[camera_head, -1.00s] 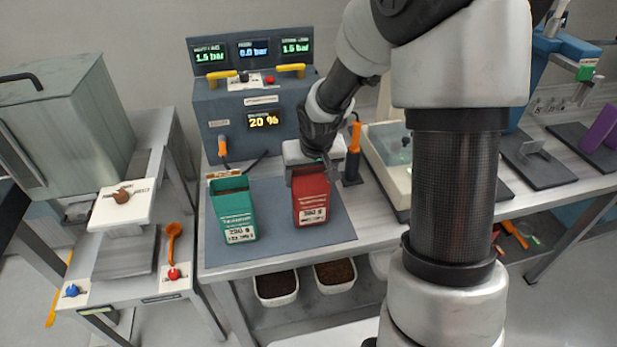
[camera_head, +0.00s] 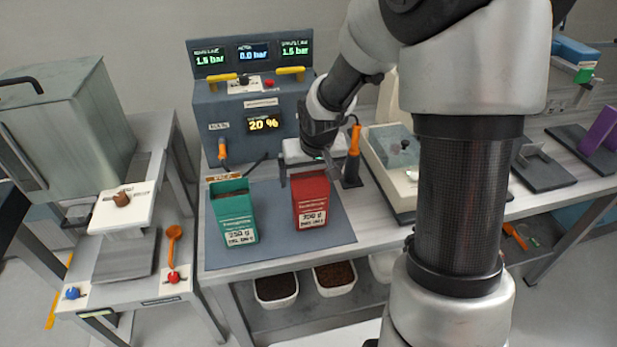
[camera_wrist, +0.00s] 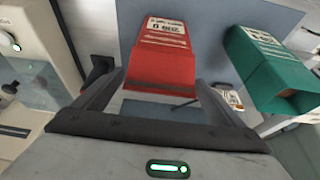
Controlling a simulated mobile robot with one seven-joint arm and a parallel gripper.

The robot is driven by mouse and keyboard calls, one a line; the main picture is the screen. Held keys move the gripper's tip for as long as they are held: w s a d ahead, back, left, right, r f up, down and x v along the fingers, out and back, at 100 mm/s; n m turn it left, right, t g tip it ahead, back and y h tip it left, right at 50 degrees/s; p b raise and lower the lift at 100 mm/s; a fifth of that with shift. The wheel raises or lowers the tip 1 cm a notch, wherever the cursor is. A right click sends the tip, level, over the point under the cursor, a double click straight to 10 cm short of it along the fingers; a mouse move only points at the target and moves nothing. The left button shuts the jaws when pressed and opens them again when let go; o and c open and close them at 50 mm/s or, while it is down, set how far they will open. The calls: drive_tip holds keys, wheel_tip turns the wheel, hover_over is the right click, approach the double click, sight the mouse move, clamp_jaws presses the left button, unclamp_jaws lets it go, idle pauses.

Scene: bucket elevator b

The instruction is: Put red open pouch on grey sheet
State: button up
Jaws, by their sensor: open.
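The red pouch (camera_head: 311,203) stands upright on the blue-grey sheet (camera_head: 270,212), right of a green pouch (camera_head: 235,213). My gripper (camera_head: 307,172) is open at the red pouch's upper end, its fingers spread to either side. The gripper hides part of the pouch's top in the head view. In the wrist view, the red pouch (camera_wrist: 161,62) lies between and beyond the open fingers (camera_wrist: 158,88), with gaps beside it. The green pouch (camera_wrist: 272,65) is to its right, on the same sheet (camera_wrist: 207,20).
A control box (camera_head: 255,110) with displays stands behind the sheet. An orange-handled tool (camera_head: 353,150) stands just right of my gripper, near a scale-like device (camera_head: 388,150). The sheet's front part is clear. Two bins of dark granules (camera_head: 276,287) sit on the shelf below.

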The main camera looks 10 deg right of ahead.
drive_tip(key=p+v, duration=0.1)
drive_tip(key=v, duration=0.9)
drive_tip(key=shift+s+d, duration=0.1)
